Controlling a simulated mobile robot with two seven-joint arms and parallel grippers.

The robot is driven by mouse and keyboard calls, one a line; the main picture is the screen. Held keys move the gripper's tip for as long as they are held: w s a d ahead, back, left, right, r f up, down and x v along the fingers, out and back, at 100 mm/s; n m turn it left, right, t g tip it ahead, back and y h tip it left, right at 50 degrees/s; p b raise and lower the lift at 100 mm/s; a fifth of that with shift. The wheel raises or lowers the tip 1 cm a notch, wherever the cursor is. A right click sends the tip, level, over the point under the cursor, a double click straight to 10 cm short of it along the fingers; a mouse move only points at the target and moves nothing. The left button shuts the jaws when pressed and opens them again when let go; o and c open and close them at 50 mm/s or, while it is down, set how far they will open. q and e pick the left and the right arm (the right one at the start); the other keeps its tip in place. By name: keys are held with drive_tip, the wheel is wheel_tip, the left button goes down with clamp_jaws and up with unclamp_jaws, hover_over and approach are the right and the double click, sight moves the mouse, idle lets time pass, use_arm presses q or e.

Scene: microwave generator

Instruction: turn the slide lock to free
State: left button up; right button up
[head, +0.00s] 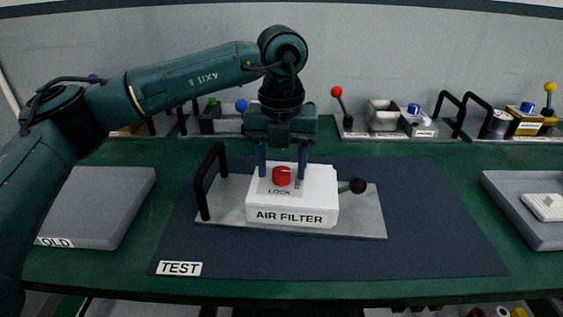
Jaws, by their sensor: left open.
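A red round knob (281,176) sits on top of a white box labelled AIR FILTER (291,217). The word LOCK shows in front of the knob; finer marks around it are too small to read. The box stands on a grey metal plate (228,208) on the dark TEST mat (420,235). My left gripper (281,170) points down from above, open, with one finger on each side of the knob. I cannot tell whether the fingers touch it. My right gripper is not in view.
A black handle (207,180) rises at the plate's left end, and a black ball lever (357,186) sticks out right of the box. Grey trays stand left (95,210) and right (522,190). Several levered units line the back. The mat's right side is clear.

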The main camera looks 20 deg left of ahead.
sight(281, 171)
use_arm(q)
wheel_tip(281, 171, up, 13)
idle(0.6)
